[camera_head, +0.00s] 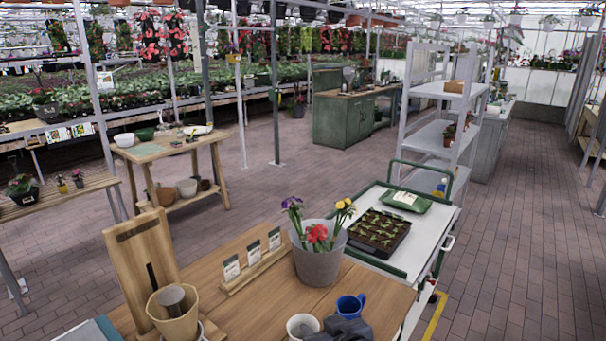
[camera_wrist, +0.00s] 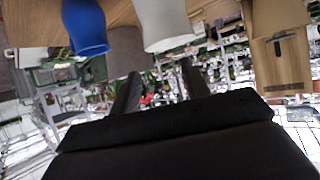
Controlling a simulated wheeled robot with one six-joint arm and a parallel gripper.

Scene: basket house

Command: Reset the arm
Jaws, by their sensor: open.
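My gripper (camera_wrist: 158,82) is open, with its two dark fingers apart and nothing visible between them in the wrist view. That view looks upside down. A dark part of it shows at the bottom edge of the head view (camera_head: 345,331), close to a blue mug (camera_head: 350,306) and a white cup (camera_head: 302,325) on the wooden table (camera_head: 235,305). The blue mug (camera_wrist: 85,28) and the pale cup (camera_wrist: 165,25) also show at the top of the wrist view. I cannot tell whether my gripper touches either one.
A grey pot (camera_head: 319,268) of flowers, a card holder (camera_head: 255,270) and a beige pot (camera_head: 173,320) by an upright board (camera_head: 146,255) share the table. A cart (camera_head: 420,240) with a seedling tray (camera_head: 378,233) adjoins it. Brick floor (camera_head: 530,230) is clear at right.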

